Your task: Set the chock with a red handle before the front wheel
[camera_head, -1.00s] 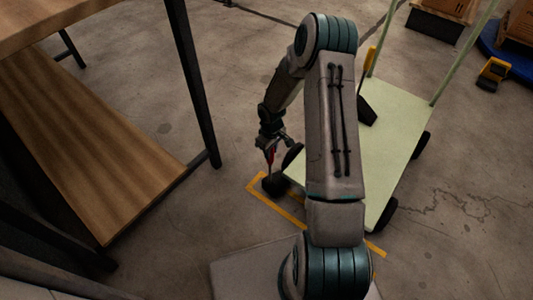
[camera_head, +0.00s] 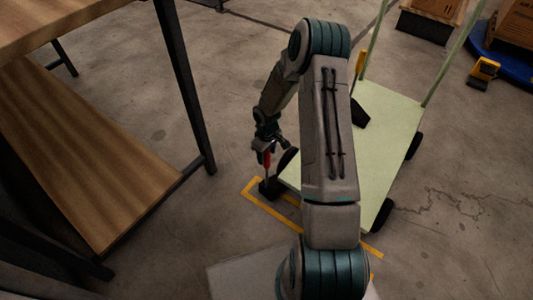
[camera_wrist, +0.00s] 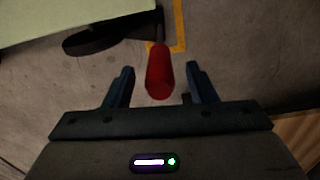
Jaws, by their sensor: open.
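The chock (camera_head: 270,188) is dark with an upright red handle (camera_head: 267,160). It stands on the floor close to the near-left wheel (camera_head: 287,157) of the pale green cart (camera_head: 385,135); whether they touch I cannot tell. My gripper (camera_head: 264,150) is at the top of the handle. In the wrist view, the red handle (camera_wrist: 159,75) shows between the spread fingers of my gripper (camera_wrist: 160,82), with gaps on both sides. The wheel (camera_wrist: 95,40) is left of the handle there. The chock's body is mostly hidden behind the handle in that view.
Yellow tape (camera_head: 262,202) marks the floor around the chock. A wooden-shelved bench (camera_head: 95,160) with a dark post (camera_head: 190,90) stands left. A yellow-handled black chock (camera_head: 360,112) rests on the cart. Another yellow-and-black object (camera_head: 485,70) is at the far right.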

